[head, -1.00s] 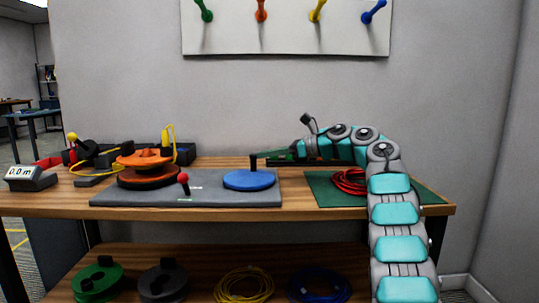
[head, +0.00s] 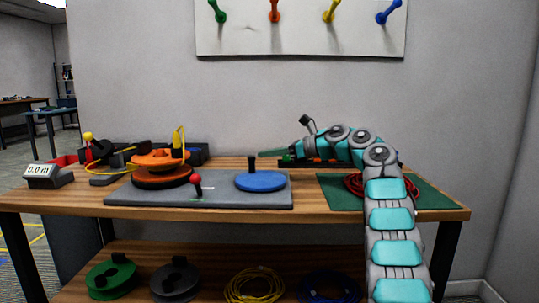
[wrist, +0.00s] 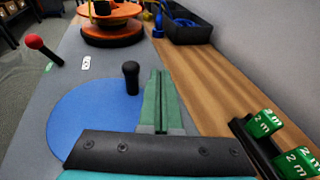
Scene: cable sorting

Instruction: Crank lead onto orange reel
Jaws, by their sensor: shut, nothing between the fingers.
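The orange reel (head: 160,158) sits on a dark round base at the left of a grey plate, and also shows at the top of the wrist view (wrist: 112,12). A yellow lead (head: 122,164) runs to it from the left, and yellow also rises above it. The blue crank disc (head: 260,182) with its upright black handle (head: 252,163) is at the plate's right end. My gripper (head: 262,153) is behind the handle at the bench's back. In the wrist view its green fingers (wrist: 158,76) are shut and empty, just right of the black handle (wrist: 131,77), apparently not touching it.
A red-knobbed lever (head: 196,180) stands on the plate between reel and crank. A meter (head: 42,176) reads 0.0 m. A red coil lies on a green mat (head: 437,195) by my arm. A dark bin (wrist: 190,28) is at the back.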

